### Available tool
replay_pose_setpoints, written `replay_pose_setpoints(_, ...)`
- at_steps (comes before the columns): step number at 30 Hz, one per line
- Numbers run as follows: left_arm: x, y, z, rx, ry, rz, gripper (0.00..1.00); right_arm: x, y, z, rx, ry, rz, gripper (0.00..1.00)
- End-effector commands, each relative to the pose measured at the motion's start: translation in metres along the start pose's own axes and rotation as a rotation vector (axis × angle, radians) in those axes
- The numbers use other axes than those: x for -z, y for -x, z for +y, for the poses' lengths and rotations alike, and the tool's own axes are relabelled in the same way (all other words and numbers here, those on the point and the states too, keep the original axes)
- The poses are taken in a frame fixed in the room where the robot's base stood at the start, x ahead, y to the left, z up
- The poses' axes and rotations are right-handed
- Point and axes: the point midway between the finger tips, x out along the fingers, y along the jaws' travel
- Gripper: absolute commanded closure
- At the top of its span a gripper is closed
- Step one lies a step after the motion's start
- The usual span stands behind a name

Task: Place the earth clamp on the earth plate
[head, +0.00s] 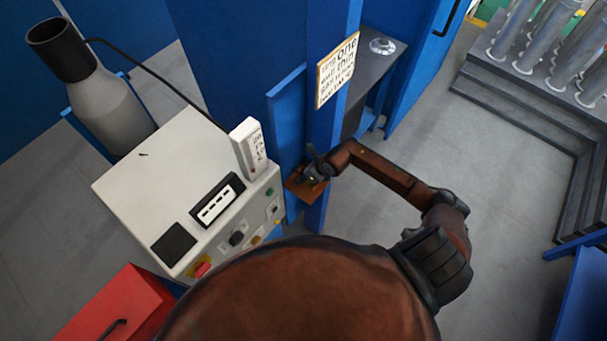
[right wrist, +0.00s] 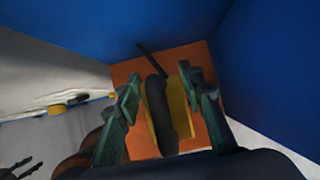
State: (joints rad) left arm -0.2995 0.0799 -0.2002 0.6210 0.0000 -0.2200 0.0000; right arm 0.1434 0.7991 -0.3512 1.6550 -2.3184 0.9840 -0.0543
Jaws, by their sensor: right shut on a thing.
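The earth plate (head: 296,188) is a small copper-orange plate at the foot of the blue post in the head view. It also fills the middle of the right wrist view (right wrist: 140,72). My right gripper (head: 316,172) is over it. In the right wrist view its green fingers (right wrist: 163,108) stand on both sides of the earth clamp (right wrist: 158,105), a black and yellow piece, and are shut on it. The clamp is in front of the plate; I cannot tell whether they touch.
A white machine (head: 150,185) with knobs stands left of the plate, with a white label block (head: 249,148) on it. A sign (head: 337,70) hangs on the blue post above. A grey cylinder (head: 105,100) and red box (head: 115,310) are left.

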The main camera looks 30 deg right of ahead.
Motion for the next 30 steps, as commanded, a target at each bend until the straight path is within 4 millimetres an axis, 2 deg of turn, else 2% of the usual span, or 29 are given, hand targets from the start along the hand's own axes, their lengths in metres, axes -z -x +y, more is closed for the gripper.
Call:
replay_pose_setpoints(1, 0.0, -0.002, 0.0, 0.0, 0.0, 0.0, 0.6, -0.001, -0.001, 0.0, 0.0, 0.0, -0.003, 1.0)
replay_pose_setpoints(2, 0.0, -0.001, 0.0, 0.0, 0.0, 0.0, 0.6, 0.001, -0.001, 0.0, 0.0, 0.0, 0.0, 0.62)
replay_pose_setpoints(8, 0.0, -0.001, 0.0, 0.0, 0.0, 0.0, 0.6, 0.0, -0.001, 0.0, 0.0, 0.0, 0.0, 0.49)
replay_pose_setpoints(20, -0.001, 0.0, 0.0, 0.0, 0.0, -0.001, 0.6, 0.0, 0.005, -0.001, 0.001, 0.001, -0.001, 0.47)
replay_pose_setpoints(23, -0.001, -0.001, 0.0, 0.0, 0.0, -0.001, 0.6, 0.0, 0.019, -0.001, 0.002, 0.003, -0.001, 0.47)
replay_pose_setpoints(30, -0.002, -0.006, 0.0, 0.0, 0.0, -0.002, 0.6, 0.0, 0.069, -0.001, 0.003, 0.004, -0.001, 0.47)
